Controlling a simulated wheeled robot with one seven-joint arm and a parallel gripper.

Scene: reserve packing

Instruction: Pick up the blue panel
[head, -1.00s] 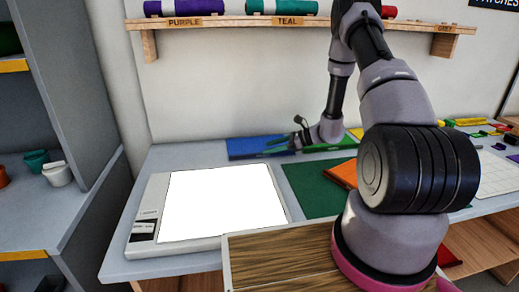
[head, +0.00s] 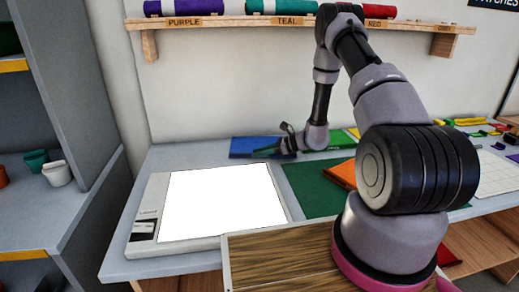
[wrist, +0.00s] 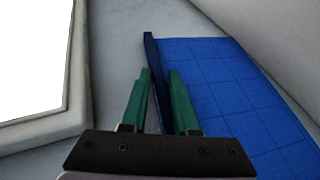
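The blue panel (head: 246,144) lies at the back of the worktable, behind the white glowing pad. In the wrist view its blue gridded face (wrist: 215,85) fills the right, with a dark blue upright edge along its left side. My gripper (head: 264,153) is low at the panel's near side. In the wrist view the two green fingers of my gripper (wrist: 160,76) stand apart, one on each side of the dark edge.
The white glowing pad (head: 150,215) lies at the left front of the table (head: 165,157). A dark green mat (head: 312,188) and an orange block (head: 342,173) lie to the right. A green panel (head: 340,138) lies just right of the blue one. A shelf with rolls (head: 235,22) hangs above.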

